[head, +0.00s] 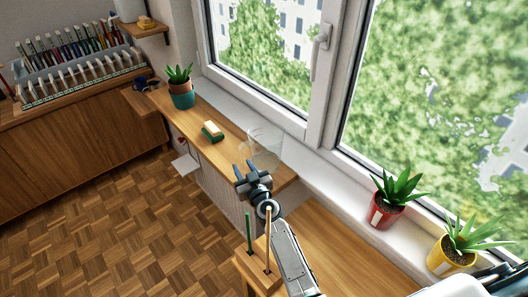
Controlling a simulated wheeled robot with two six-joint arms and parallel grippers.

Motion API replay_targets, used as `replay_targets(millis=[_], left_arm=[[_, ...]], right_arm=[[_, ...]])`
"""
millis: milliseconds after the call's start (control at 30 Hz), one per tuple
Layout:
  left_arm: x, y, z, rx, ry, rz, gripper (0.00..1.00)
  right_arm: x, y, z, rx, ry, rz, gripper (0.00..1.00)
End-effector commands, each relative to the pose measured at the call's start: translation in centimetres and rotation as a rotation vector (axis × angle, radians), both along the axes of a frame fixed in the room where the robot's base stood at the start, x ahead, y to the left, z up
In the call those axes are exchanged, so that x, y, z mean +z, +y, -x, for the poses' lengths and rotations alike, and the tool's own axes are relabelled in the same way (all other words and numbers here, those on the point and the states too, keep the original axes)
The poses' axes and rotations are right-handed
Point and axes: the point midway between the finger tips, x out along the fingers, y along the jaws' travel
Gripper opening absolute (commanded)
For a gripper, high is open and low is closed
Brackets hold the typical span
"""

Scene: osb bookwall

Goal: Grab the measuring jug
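The measuring jug (265,143) is clear and see-through. It stands upright near the right end of the wooden ledge under the window. My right gripper (245,168) is just in front of the jug and a little to its left, at the ledge's front edge. Its two dark fingers are apart with nothing seen between them. Whether a finger touches the jug cannot be told. My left gripper is not in view.
On the wooden ledge (224,154), a green sponge-like block with a pale top (212,132) and a potted plant (181,90) stand left of the jug. Red (385,211) and yellow (449,255) plant pots stand on the sill. A wooden stand (259,275) holds thin sticks beside my arm.

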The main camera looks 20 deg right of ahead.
Motion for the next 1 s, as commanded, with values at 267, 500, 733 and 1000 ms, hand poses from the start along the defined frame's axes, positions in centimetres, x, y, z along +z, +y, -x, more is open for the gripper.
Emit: replay_targets(millis=[267,500,733,1000], left_arm=[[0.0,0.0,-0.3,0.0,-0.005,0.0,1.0],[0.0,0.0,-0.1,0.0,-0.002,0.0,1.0],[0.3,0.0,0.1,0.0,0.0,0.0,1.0],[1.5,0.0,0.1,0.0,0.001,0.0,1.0]], right_arm=[[0.0,0.0,0.0,0.0,0.0,0.0,0.0],[0.0,0.0,0.0,0.0,0.0,0.0,0.0],[0.2,0.0,0.3,0.0,0.001,-0.001,0.0],[1.7,-0.2,1.4,-0.001,0.0,0.0,0.0]])
